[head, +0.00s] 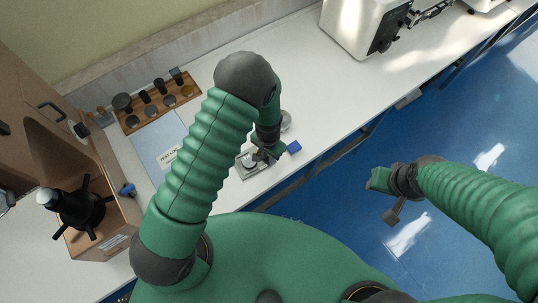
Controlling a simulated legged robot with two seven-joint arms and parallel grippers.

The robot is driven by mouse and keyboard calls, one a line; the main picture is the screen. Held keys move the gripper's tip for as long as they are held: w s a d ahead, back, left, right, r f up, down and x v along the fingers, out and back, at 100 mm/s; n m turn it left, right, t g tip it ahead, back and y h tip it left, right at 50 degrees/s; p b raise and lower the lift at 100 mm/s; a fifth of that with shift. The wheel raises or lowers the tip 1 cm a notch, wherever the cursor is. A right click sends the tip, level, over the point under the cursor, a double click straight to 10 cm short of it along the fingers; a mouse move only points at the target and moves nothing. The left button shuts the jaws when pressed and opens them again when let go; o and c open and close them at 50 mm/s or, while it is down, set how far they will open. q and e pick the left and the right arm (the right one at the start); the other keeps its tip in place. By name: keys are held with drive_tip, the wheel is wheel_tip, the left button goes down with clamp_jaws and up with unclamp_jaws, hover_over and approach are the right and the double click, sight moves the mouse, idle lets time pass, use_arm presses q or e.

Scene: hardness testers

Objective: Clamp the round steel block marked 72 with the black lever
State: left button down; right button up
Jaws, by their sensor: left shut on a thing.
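A small grey metal clamp fixture (242,172) sits near the front edge of the white bench, left of the bench edge. A round steel block (250,162) lies on it, partly covered by my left gripper; its marking is too small to read. My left gripper (264,155) reaches down over the right side of the fixture and is shut, seemingly on the black lever, which is mostly hidden by the fingers. My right gripper (383,190) hangs over the blue floor, away from the bench and apart from everything; its finger gap is unclear.
A wooden rack (160,103) with several dark cylinders and discs stands at the back left, by a pale blue sheet (158,140). A blue block (294,147) lies right of the fixture. A tester (88,207) stands left; a white machine (357,28) stands at the back.

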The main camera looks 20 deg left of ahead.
use_arm(q)
drive_tip(key=shift+s+a, duration=0.1)
drive_tip(key=shift+a, duration=0.1)
drive_tip(key=shift+d+n, duration=0.3)
drive_tip(key=shift+d, duration=0.3)
drive_tip(key=shift+w+d+n, duration=0.3)
drive_tip(key=shift+n, duration=0.2)
drive_tip(key=n, duration=0.2)
drive_tip(key=w+n, duration=0.1)
drive_tip(key=shift+w+a, duration=0.1)
drive_tip(key=shift+a, duration=0.15)
drive_tip(key=n, duration=0.2)
drive_tip(key=w+n, duration=0.1)
drive_tip(key=n, duration=0.1)
drive_tip(key=shift+w, duration=0.15)
drive_tip(key=n, duration=0.2)
drive_tip(key=shift+w+a+n, duration=0.35)
drive_tip(key=shift+w+n, duration=0.05)
drive_tip(key=shift+w+a+n, duration=0.2)
drive_tip(key=shift+n, duration=0.6)
drive_tip(key=shift+w+a+n, duration=0.2)
drive_tip(key=shift+w+n, duration=0.05)
drive_tip(key=shift+n, duration=0.55)
drive_tip(key=shift+w+a+n, duration=0.2)
drive_tip(key=shift+n, duration=0.6)
use_arm(e)
drive_tip(key=shift+d+f, duration=0.25)
drive_tip(key=shift+d, duration=0.05)
